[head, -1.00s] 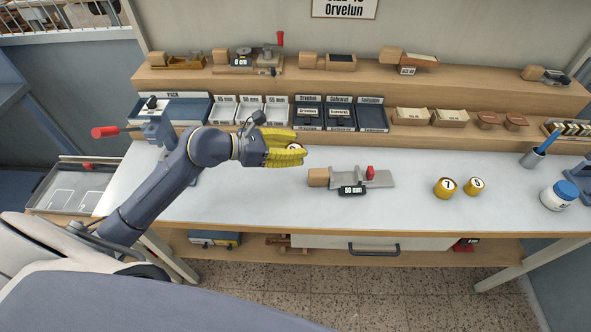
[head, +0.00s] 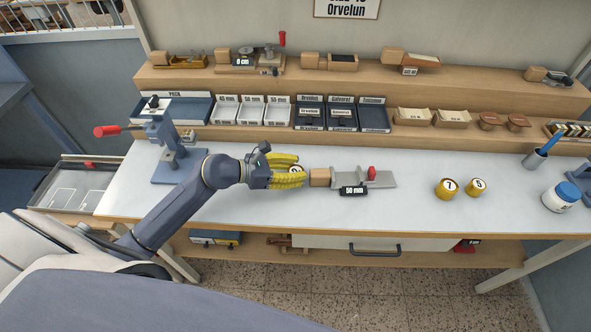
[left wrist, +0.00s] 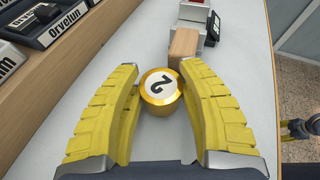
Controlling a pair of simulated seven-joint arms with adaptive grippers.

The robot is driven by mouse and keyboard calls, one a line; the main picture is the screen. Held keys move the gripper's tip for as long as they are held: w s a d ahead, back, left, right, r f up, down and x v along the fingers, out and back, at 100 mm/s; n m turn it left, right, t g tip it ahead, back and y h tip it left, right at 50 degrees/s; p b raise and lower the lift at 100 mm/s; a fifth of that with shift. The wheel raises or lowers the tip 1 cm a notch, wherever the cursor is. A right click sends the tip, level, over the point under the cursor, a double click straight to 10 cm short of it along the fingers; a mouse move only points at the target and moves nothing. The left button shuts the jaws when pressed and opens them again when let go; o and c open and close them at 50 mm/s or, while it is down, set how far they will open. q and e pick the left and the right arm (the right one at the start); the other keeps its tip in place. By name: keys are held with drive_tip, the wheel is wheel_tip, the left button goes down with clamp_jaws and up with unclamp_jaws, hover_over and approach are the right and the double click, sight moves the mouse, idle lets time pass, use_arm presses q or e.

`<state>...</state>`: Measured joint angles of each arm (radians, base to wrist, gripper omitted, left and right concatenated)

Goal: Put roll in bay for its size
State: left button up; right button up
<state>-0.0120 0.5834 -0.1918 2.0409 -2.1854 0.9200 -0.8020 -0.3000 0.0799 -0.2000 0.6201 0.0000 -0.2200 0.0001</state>
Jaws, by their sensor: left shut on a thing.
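My left gripper (head: 301,169) is shut on a gold roll (head: 296,169) with a white end marked 2. The roll (left wrist: 160,88) also shows between the yellow fingertips in the left wrist view. The gripper is over the front part of the white bench, just left of the wooden block of a gauge (head: 378,180) with a black 50 mm display (head: 353,191). Two other gold rolls, marked 1 (head: 446,187) and 5 (head: 476,187), stand right.
Dark bays (head: 341,117) with name labels stand right of the white ones. A press with a red handle (head: 106,131) is at the left. The bench (head: 420,220) front is clear.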

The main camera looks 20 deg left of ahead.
use_arm(q)
drive_tip(key=shift+f, duration=0.15)
drive_tip(key=o, duration=1.4)
drive_tip(key=shift+a+r, duration=0.1)
drive_tip(key=shift+r, duration=0.1)
drive_tip(key=v, duration=1)
drive_tip(key=shift+s+a+r, duration=0.1)
drive_tip(key=shift+s+a, duration=0.15)
drive_tip(key=shift+s, duration=0.05)
drive_tip(key=shift+o, duration=0.7)
drive_tip(key=shift+s+a+r, duration=0.25)
drive_tip(key=shift+s+a, duration=0.05)
drive_tip(key=shift+a, duration=0.05)
